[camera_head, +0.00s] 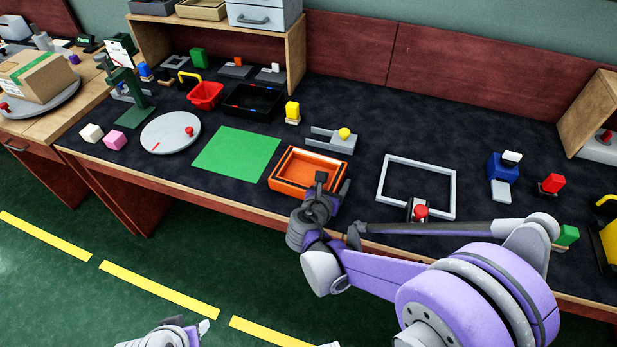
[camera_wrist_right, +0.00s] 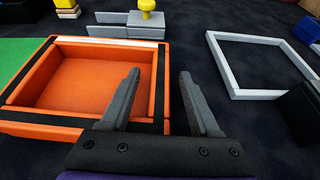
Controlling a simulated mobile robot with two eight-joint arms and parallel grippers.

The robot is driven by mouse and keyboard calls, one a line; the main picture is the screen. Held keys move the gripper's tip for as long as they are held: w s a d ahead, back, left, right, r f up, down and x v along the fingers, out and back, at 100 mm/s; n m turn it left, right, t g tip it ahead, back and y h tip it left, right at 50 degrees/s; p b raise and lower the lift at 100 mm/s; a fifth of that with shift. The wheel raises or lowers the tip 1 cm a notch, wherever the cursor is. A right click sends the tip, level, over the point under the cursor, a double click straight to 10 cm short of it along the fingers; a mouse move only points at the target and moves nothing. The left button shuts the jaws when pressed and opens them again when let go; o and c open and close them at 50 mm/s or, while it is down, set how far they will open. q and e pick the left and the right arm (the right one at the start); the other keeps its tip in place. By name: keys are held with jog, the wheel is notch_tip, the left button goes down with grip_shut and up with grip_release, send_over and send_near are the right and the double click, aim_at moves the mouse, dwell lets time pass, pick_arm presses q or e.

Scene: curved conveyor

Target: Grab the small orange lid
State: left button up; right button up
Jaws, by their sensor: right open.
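An open orange box (camera_head: 274,184) with black bands lies on the dark table in front of me. It fills the left of the right wrist view (camera_wrist_right: 25,127). No separate orange lid can be made out for sure. My right gripper (camera_head: 331,186) is open and empty at the box's right end. In the right wrist view its two fingers (camera_wrist_right: 160,75) point over the right wall, with the dark table beyond them. Whether they touch the box cannot be told. Part of my left gripper (camera_head: 203,327) shows low at the bottom edge, away from the table; its jaws are unclear.
A green mat (camera_head: 236,154) lies left of the box. A grey square frame (camera_head: 383,178) lies to its right, with a red-knobbed piece (camera_head: 420,212) at its front. A grey fixture with a yellow knob (camera_head: 344,133) stands behind. Bare table lies between box and frame.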

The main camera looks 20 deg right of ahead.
jog(key=shift+w+d+f, duration=0.2)
jog(key=shift+w+d, duration=0.1)
jog(key=shift+w, duration=0.1)
grip_shut()
